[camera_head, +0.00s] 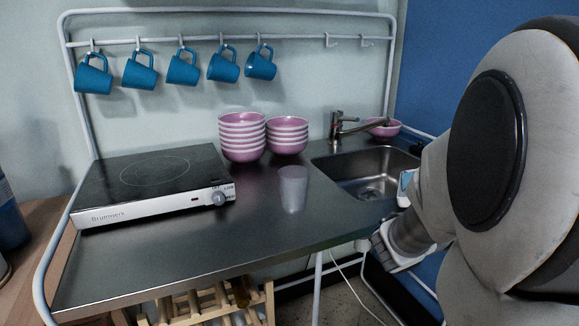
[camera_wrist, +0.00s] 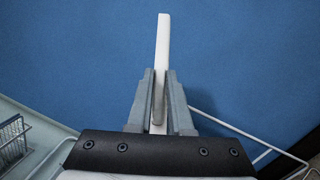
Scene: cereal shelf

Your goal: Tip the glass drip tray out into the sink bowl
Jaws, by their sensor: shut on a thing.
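In the wrist view, my gripper (camera_wrist: 160,76) is shut on a thin, pale, flat piece. It looks like the drip tray (camera_wrist: 163,38) seen edge-on, standing upright between the fingers. Its broad faces and anything on it are hidden. The blue wall fills the background behind it. In the head view, the steel sink bowl (camera_head: 366,188) is set in the right part of the counter, with its drain visible and its right side partly covered by my arm.
A tap (camera_head: 341,127) stands behind the sink, with a pink bowl (camera_head: 384,129) to its right. A translucent cup (camera_head: 293,188) stands left of the sink. Stacked pink bowls (camera_head: 242,137), a hotplate (camera_head: 152,178) and hanging blue mugs (camera_head: 182,69) are further left. The front counter is clear.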

